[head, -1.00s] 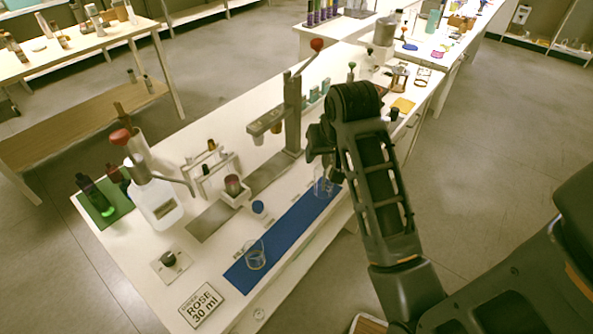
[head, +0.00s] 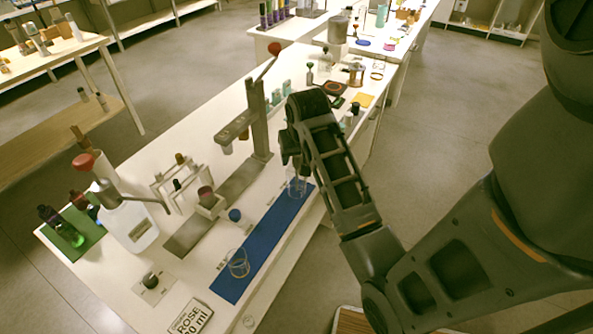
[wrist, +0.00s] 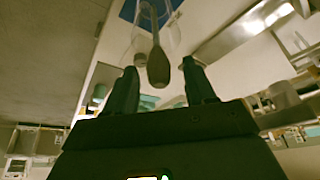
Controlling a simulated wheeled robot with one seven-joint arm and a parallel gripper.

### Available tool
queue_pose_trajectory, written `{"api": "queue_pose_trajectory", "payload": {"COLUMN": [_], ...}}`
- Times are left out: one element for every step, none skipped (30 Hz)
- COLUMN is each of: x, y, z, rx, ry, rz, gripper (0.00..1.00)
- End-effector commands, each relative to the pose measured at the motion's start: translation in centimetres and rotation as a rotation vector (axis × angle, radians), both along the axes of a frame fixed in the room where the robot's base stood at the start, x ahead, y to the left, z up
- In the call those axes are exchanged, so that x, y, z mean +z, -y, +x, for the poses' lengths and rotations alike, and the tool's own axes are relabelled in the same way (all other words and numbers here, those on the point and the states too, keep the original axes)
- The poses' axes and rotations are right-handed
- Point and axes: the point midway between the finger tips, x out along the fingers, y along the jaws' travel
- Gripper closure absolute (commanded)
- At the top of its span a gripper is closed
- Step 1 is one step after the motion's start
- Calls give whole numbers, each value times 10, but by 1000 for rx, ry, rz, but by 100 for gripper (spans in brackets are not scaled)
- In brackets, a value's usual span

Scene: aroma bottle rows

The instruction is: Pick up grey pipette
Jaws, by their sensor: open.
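The grey pipette (wrist: 157,70) shows in the wrist view as a dark bulb on a thin stem. Its stem runs toward a clear glass beaker (wrist: 172,40) on the blue mat (wrist: 128,10). My gripper (wrist: 161,75) is open, with the bulb between its fingertips and no clear contact. In the head view, my gripper (head: 291,158) is above the far beaker (head: 297,187) on the blue mat (head: 268,232), and it hides the pipette there.
A second glass beaker (head: 238,263) stands on the near part of the mat. A ROSE label card (head: 190,318) lies at the near edge.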

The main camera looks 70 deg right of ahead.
Motion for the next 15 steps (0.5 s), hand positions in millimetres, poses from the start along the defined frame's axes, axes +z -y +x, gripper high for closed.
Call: {"api": "queue_pose_trajectory", "payload": {"x": [-1,-1,-1,-1,-1,-1,-1,-1,-1,-1,-1,-1,-1,-1,-1], "y": [0,0,0,0,0,0,0,0,0,0,0,0,0,0,0], "z": [0,0,0,0,0,0,0,0,0,0,0,0,0,0,0], "rx": [0,0,0,0,0,0,0,0,0,0,0,0,0,0,0], "ry": [0,0,0,0,0,0,0,0,0,0,0,0,0,0,0], "rz": [0,0,0,0,0,0,0,0,0,0,0,0,0,0,0], "gripper": [46,46,46,46,46,46,47,50,54,57,60,64,67,69,73]}}
